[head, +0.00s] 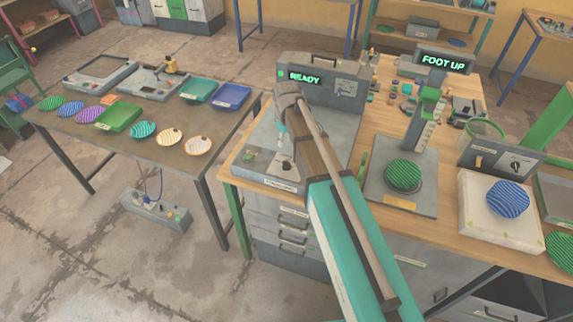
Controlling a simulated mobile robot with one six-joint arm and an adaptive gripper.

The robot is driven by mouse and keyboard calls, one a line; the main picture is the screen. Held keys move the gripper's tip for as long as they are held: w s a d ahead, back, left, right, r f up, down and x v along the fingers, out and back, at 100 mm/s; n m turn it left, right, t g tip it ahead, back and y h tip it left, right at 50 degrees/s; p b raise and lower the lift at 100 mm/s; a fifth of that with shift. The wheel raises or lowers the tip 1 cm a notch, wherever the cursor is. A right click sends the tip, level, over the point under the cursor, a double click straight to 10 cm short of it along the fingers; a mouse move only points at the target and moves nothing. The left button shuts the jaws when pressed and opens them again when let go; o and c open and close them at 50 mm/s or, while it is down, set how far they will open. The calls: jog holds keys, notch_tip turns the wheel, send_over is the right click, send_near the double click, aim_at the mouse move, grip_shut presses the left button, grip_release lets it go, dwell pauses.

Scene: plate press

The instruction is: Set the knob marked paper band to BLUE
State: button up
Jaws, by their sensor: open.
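A grey control box (500,160) at the right of the bench carries a round black-and-white knob (515,167) and a yellow switch (479,161). Another small dark control (286,166) shows on the grey READY machine (318,82), beside my arm. The small labels are too small to read, so I cannot tell which control is marked paper band or where it points. My gripper (282,134) hangs over the READY machine's base, to the left of the control box and well apart from it. It is open, though its fingers are small and partly hidden by my arm.
A press with a FOOT UP display (443,62) stands between my arm and the control box, with a green striped disc (404,174) on its base. A blue striped disc (508,198) lies on a white block (475,222). The left table (190,165) holds trays and several discs.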

aim_at(286, 162)
jog(key=shift+f+b, duration=5.15)
jog(key=shift+f, duration=0.3)
jog(key=shift+c, duration=0.3)
grip_shut()
